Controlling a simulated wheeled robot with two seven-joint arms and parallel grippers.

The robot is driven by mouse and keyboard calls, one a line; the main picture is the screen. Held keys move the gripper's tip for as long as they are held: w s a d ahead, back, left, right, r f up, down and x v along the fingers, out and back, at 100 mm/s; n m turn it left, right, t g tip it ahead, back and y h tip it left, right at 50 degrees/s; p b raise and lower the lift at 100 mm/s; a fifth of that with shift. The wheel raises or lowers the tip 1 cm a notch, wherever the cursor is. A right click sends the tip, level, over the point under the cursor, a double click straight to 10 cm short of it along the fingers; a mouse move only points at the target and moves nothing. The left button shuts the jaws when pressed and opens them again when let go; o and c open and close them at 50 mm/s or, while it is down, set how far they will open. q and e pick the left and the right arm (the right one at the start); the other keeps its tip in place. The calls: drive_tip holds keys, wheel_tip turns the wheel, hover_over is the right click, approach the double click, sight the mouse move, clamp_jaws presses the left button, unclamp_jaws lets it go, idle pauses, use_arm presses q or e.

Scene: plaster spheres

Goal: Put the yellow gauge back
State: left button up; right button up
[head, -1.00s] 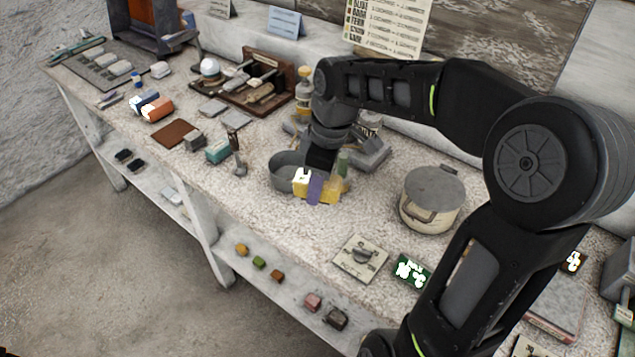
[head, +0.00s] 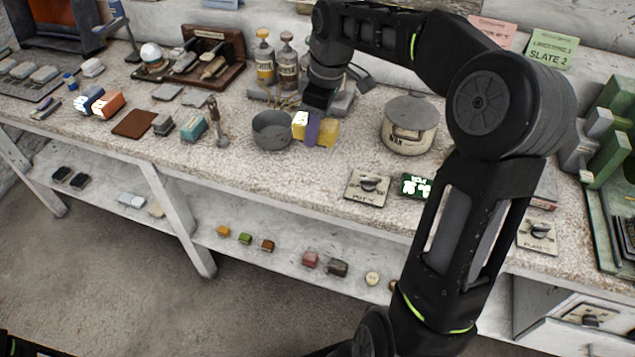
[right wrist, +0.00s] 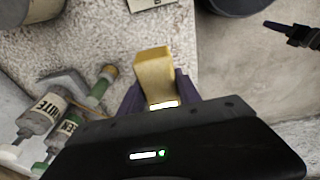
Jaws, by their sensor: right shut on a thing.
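The yellow gauge (head: 328,134) is a small yellow block with a bright white mark on one end. My right gripper (head: 313,130) is shut on it with purple fingers and holds it just right of a grey bowl (head: 272,130). In the right wrist view the gauge (right wrist: 153,75) sticks out between the fingers (right wrist: 160,92), above the worktop. A dark shape with a purplish tip at the upper right of that view looks like my left gripper (right wrist: 283,30), away from the gauge; its jaws cannot be made out.
A lidded wax pot (head: 409,125) stands right of the gauge. Labelled bottles (head: 287,68) stand behind. A dial plate (head: 368,187) and a green display (head: 414,186) lie in front. Small coloured blocks (head: 245,238) sit on the lower shelf. Bare worktop lies before the bowl.

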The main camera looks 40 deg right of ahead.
drive_tip(key=shift+s, duration=0.1)
drive_tip(key=shift+d, duration=0.25)
drive_tip(key=shift+a+f, duration=0.15)
drive_tip(key=shift+f, duration=0.35)
hover_over(315, 171)
drive_tip(key=shift+s+d+f, duration=0.1)
drive_tip(key=shift+f, duration=0.95)
drive_tip(key=shift+s+d+f, duration=0.1)
drive_tip(key=shift+f, duration=0.9)
drive_tip(key=shift+f, duration=2.5)
